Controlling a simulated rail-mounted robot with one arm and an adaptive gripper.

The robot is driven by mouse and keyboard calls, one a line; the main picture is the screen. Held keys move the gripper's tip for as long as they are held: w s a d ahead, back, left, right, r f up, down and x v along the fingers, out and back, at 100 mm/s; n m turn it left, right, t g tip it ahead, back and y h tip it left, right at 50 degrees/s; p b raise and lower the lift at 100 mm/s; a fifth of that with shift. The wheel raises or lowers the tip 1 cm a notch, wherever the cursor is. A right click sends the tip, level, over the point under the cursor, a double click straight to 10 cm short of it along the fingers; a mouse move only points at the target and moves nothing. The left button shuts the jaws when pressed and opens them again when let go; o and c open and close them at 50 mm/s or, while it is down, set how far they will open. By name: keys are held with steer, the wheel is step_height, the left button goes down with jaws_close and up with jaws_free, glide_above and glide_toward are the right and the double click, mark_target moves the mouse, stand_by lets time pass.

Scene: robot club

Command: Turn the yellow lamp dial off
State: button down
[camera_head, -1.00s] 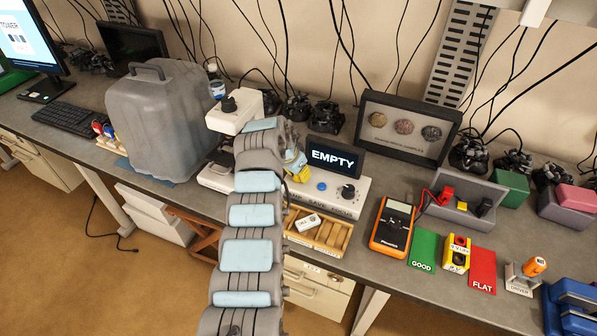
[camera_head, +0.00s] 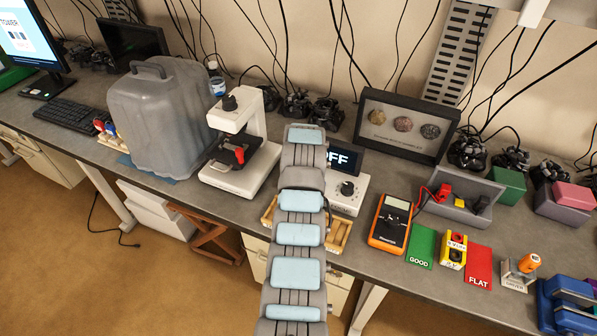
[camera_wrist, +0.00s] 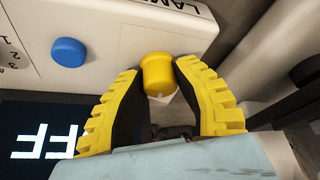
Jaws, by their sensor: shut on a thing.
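The yellow lamp dial (camera_wrist: 156,76) sticks out of the front of a white control box (camera_wrist: 115,25), near lettering that begins "LAM". My gripper (camera_wrist: 159,69) has its yellow-ribbed fingers on either side of the dial and is shut on it. In the head view my arm hides the dial, my gripper and the left part of the control box (camera_head: 345,208). The box's screen (camera_head: 345,160) is partly covered; "FF" shows in the head view and also in the wrist view, upside down.
A black knob (camera_head: 347,188) is on the box's right end. A white microscope (camera_head: 235,170) stands left of my arm, a multimeter (camera_head: 390,224) to the right. A wooden tray (camera_head: 337,238) lies in front.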

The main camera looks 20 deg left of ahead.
steer(key=n+b, duration=0.1)
steer(key=n+g+y+b, duration=0.1)
steer(key=n, duration=0.1)
steer(key=shift+d+f, duration=0.1)
steer(key=shift+f, duration=0.2)
steer(key=shift+r+n+g+y+b, duration=0.1)
steer(key=shift+n+g+y+b, duration=0.25)
steer(key=shift+n+b, duration=1.45)
steer(key=shift+r+n+g+b, duration=0.1)
steer(key=shift+n+g+b, duration=0.15)
steer(key=shift+n+b, duration=0.25)
steer(key=c, duration=0.7)
jaws_free()
steer(key=shift+c, duration=0.2)
steer(key=shift+r, duration=0.1)
steer(key=v, duration=1.2)
